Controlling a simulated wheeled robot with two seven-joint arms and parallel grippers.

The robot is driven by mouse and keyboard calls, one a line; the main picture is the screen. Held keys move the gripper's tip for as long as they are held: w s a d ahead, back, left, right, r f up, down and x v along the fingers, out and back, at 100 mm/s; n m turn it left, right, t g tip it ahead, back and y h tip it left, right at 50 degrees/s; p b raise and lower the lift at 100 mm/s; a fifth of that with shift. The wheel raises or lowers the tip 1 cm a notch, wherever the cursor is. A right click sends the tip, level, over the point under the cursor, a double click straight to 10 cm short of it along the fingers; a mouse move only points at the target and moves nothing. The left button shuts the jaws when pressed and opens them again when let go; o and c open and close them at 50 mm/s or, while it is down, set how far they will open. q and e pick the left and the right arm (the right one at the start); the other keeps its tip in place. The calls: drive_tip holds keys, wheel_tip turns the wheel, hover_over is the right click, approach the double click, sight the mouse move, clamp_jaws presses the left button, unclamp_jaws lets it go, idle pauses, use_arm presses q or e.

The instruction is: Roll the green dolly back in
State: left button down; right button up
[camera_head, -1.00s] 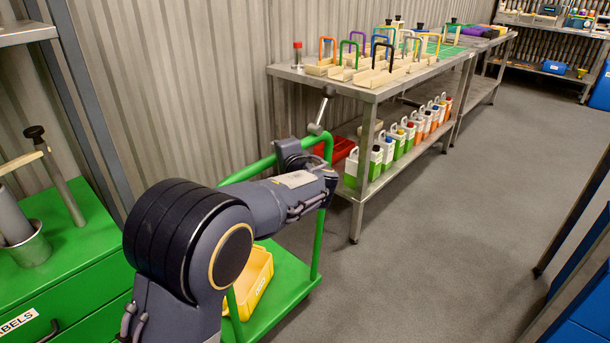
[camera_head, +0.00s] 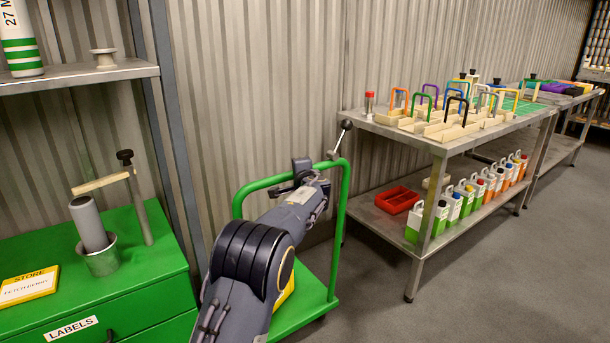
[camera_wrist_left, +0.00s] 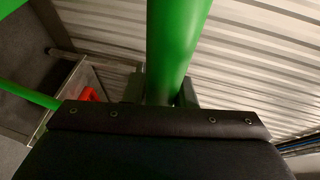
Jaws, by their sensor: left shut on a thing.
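The green dolly (camera_head: 338,235) stands against the corrugated wall, between the green cabinet and the steel bench. In the left wrist view the green handle bar (camera_wrist_left: 175,50) runs up from between the jaws. My right gripper is in neither view.
The green cabinet (camera_head: 165,255) stands close on the left, under a steel shelf (camera_head: 90,74). The steel bench (camera_head: 440,146) stands to the right, with a red tray (camera_head: 397,200) and several bottles on its lower shelf. Grey floor (camera_head: 490,270) is clear at the lower right.

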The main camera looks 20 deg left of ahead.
use_arm(q)
drive_tip(key=shift+a+r, duration=0.25)
drive_tip(key=c, duration=1.5)
unclamp_jaws()
drive_tip(key=o, duration=0.3)
drive_tip(key=shift+w+f, duration=0.15)
drive_tip(key=shift+f, duration=0.05)
drive_tip(key=shift+d, duration=0.1)
drive_tip(key=b+v, duration=0.2)
drive_tip(key=v, duration=0.5)
drive_tip(key=shift+s, duration=0.35)
drive_tip(key=shift+d+r, duration=0.1)
